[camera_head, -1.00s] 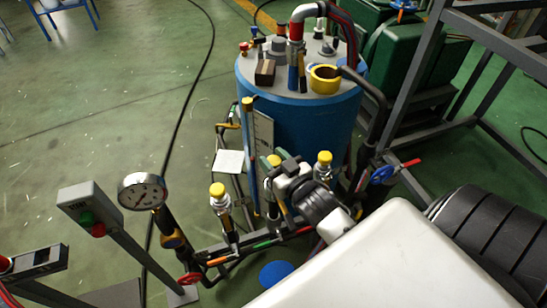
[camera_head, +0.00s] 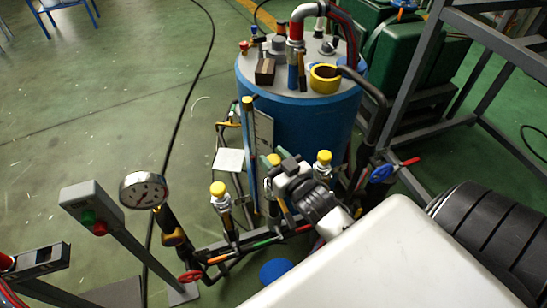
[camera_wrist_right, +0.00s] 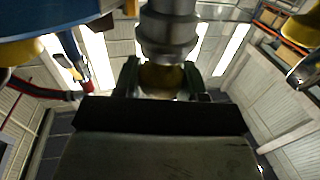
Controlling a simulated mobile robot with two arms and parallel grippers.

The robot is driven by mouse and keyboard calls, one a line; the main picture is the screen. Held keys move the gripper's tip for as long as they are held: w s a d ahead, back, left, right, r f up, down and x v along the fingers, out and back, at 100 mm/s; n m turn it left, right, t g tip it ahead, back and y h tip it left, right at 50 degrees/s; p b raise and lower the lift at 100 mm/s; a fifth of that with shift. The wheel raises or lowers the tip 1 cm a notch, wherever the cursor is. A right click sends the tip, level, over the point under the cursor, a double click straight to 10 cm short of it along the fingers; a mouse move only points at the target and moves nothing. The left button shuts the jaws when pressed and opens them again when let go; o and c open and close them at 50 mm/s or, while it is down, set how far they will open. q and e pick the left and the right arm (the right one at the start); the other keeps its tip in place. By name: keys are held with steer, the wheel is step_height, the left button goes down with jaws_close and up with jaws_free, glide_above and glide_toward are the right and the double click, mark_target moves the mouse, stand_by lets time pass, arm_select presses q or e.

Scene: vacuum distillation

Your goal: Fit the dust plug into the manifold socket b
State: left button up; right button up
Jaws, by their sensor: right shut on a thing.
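The manifold (camera_head: 245,245) is a low pipe assembly with metal socket fittings standing on it. Yellow caps top the left fitting (camera_head: 218,189) and the right fitting (camera_head: 324,157). My right gripper (camera_head: 276,166) is at the middle, partly hidden by its own wrist, with a yellow plug (camera_head: 273,160) at its fingers. In the right wrist view the gripper (camera_wrist_right: 161,80) is shut on the yellow plug (camera_wrist_right: 160,78), which lies in line with a metal fitting (camera_wrist_right: 167,30). The plug's far end is hidden, so I cannot tell how deep it sits.
A blue tank (camera_head: 295,115) stands close behind the manifold. A pressure gauge (camera_head: 143,190) and a switch box (camera_head: 91,207) stand to the left. A blue-handled valve (camera_head: 381,173) is to the right. Open green floor lies at the left.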

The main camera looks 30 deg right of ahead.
steer(key=shift+r+p, duration=0.1)
steer(key=shift+p, duration=0.5)
stand_by(0.7)
steer(key=shift+f+b, duration=1.4)
steer(key=shift+f, duration=0.9)
steer(key=o, duration=1.1)
steer(key=s, duration=1.1)
steer(key=shift+d, duration=0.15)
